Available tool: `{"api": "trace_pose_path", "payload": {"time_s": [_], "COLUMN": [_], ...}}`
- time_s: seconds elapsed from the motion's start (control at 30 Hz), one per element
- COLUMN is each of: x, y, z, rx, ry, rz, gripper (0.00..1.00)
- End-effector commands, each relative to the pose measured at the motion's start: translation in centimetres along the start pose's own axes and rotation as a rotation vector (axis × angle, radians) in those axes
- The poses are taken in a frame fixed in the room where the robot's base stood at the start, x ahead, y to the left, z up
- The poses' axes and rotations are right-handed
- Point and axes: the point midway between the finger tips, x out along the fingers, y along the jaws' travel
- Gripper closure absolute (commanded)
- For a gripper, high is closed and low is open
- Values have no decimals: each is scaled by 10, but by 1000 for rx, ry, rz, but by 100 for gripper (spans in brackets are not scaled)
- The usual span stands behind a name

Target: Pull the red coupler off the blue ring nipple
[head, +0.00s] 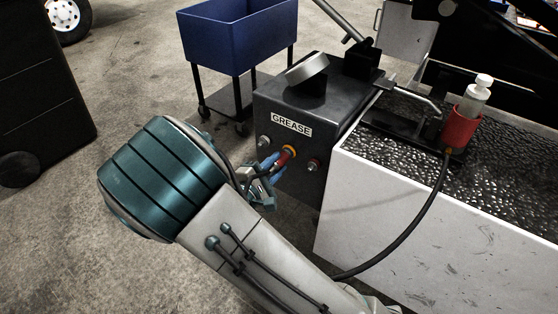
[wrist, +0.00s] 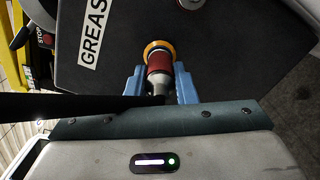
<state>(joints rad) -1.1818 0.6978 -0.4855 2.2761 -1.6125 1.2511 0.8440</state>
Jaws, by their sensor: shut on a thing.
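The red coupler (head: 283,158) is at the middle nipple on the front of the dark GREASE box (head: 330,115). In the wrist view the red coupler (wrist: 159,64) has a silver rear part and sits against a yellow-orange ring (wrist: 158,46). I see no blue ring there; the blue parts are my fingers. My gripper (wrist: 160,86) is shut on the coupler's rear part, one finger on each side. It also shows in the head view (head: 270,167), partly behind my arm. Whether the coupler is fully seated cannot be told.
Another nipple (head: 313,165) with a reddish ring is right of the coupler, and a grey one (head: 264,142) is left. A white-sided bench (head: 420,212) stands right, with a red holder (head: 461,128) and black hose (head: 437,192). A blue bin (head: 235,45) stands behind.

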Motion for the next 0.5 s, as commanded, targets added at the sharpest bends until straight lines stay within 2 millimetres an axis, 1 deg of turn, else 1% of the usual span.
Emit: {"api": "trace_pose_path", "payload": {"time_s": [0.5], "x": [-11], "y": [0], "z": [0], "rx": [-1], "ry": [1], "rz": [0], "gripper": [100]}}
